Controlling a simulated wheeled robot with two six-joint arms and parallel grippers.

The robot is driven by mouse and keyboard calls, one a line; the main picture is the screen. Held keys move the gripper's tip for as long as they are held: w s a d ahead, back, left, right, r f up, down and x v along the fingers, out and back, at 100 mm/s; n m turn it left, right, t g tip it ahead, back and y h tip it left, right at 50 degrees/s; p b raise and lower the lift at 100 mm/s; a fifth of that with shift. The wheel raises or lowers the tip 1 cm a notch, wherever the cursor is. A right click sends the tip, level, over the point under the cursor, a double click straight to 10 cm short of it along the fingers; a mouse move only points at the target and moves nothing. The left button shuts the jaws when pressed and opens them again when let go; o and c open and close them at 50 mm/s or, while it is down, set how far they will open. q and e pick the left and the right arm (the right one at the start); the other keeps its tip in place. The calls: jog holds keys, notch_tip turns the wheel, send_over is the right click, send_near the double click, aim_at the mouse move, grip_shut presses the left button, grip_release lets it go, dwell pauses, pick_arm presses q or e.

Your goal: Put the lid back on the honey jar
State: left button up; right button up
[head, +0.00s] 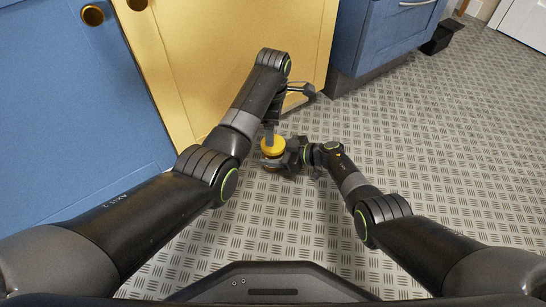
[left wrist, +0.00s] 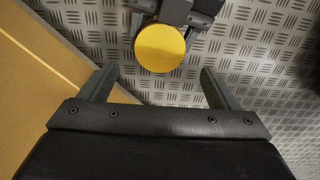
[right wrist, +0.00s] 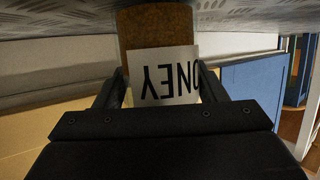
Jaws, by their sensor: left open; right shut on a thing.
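The honey jar (right wrist: 158,28) is amber-brown with a white label (right wrist: 165,88) that reads upside down in the right wrist view. My right gripper (head: 287,156) is shut on the jar and holds it from the side. The round yellow lid (head: 272,146) shows over the jar's top in the head view and as a full disc in the left wrist view (left wrist: 160,47). It looks level, but the seam between lid and jar is hidden. My left gripper (left wrist: 158,76) is open above the lid, its fingers apart and clear of it.
The patterned metal floor (head: 440,140) is open to the right and beneath the jar. A yellow cabinet front (head: 215,50) stands close behind my left arm. Blue cabinets (head: 60,110) flank it, and a small black bin (head: 441,37) stands at the back right.

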aim_at(273, 156)
pick_arm(q)
jog(key=shift+f, duration=3.8)
jog(key=c, duration=1)
jog(key=shift+m, duration=1.7)
jog(key=o, duration=1.1)
